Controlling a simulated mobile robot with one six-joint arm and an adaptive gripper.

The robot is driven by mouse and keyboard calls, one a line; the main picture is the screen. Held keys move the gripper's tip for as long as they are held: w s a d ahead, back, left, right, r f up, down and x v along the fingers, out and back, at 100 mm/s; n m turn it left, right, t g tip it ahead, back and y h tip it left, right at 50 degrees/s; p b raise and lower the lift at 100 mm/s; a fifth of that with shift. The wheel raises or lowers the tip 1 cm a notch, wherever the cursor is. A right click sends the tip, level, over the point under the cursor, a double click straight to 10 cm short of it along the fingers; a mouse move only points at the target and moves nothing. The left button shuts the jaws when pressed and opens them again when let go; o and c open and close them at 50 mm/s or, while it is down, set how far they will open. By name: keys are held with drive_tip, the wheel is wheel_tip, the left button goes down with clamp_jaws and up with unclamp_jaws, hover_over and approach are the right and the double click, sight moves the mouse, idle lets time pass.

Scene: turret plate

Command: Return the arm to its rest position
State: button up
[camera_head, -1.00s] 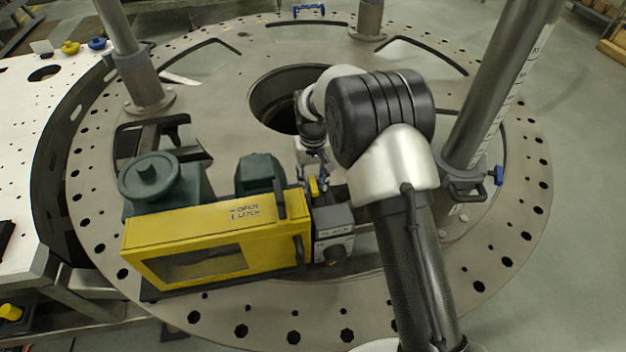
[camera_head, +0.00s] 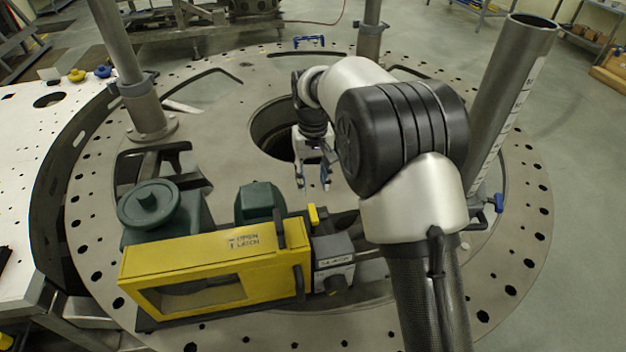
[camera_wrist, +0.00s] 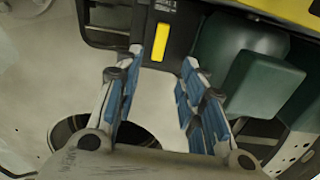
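My gripper (camera_head: 314,188) hangs from the raised arm above the round metal turret plate (camera_head: 215,125), in front of the central hole. In the wrist view my gripper (camera_wrist: 162,92) has its two blue-padded fingers apart with nothing between them. A yellow machine (camera_head: 212,262) with dark green parts stands on the plate at the left front. Its small yellow lever (camera_head: 313,215) is upright, just below the fingertips in the head view. The yellow lever also shows in the wrist view (camera_wrist: 161,42), beyond the fingertips and apart from them.
Metal posts rise from the plate at the left (camera_head: 128,70), the back (camera_head: 369,28) and the right (camera_head: 508,105). The central hole (camera_head: 272,130) is open. A white table (camera_head: 35,150) stands at the left. Grey floor (camera_head: 585,200) is clear at the right.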

drive_tip(key=s+d+r+m+t+b, duration=0.1)
drive_tip(key=s+d+r+t+b, duration=0.15)
drive_tip(key=s+d+r, duration=0.9)
drive_tip(key=s+d+f+m+t+b, duration=0.1)
drive_tip(key=s+d, duration=0.2)
drive_tip(key=s, duration=0.8)
drive_tip(key=s+d+f+m+t+b, duration=0.1)
drive_tip(key=s+d, duration=0.2)
drive_tip(key=s, duration=0.8)
drive_tip(key=shift+s+f+b, duration=0.15)
drive_tip(key=shift+f+b, duration=0.25)
